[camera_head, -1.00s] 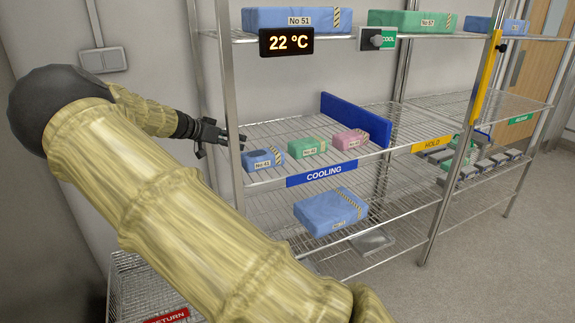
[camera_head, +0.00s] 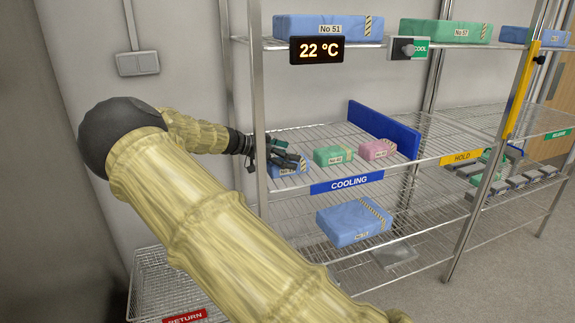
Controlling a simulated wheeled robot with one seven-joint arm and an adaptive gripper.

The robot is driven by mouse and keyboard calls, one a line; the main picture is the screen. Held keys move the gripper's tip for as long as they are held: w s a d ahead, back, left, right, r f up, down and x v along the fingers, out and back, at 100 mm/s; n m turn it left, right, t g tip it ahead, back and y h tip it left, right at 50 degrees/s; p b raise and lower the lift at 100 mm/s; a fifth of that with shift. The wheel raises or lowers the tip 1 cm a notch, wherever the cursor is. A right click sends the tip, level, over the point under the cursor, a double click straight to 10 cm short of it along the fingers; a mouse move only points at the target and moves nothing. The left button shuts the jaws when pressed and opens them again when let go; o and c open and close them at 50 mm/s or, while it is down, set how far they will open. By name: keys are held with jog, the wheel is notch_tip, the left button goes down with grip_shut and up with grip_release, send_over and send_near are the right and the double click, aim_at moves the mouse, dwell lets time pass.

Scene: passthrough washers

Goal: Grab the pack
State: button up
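A small blue pack (camera_head: 291,171) sits at the left end of the COOLING shelf (camera_head: 322,148). My gripper (camera_head: 286,158) is at this pack and covers much of its top and back in the picture. The fingers are small and dark here, so I cannot tell whether they touch the pack or have closed on it. A small green pack (camera_head: 333,156) and a small pink pack (camera_head: 377,150) stand to the right on the same shelf. A larger blue pack (camera_head: 352,223) lies on the shelf below.
A shelf post (camera_head: 258,100) stands close to my gripper's wrist. A blue divider (camera_head: 384,128) stands behind and right of the pink pack. The upper shelf carries a display (camera_head: 316,50) reading 22 °C. A RETURN basket (camera_head: 160,285) is at lower left.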

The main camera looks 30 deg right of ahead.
jog(key=shift+x, duration=1.5)
jog(key=shift+f, duration=0.1)
jog(key=c, duration=1.3)
jog(key=shift+o, duration=0.2)
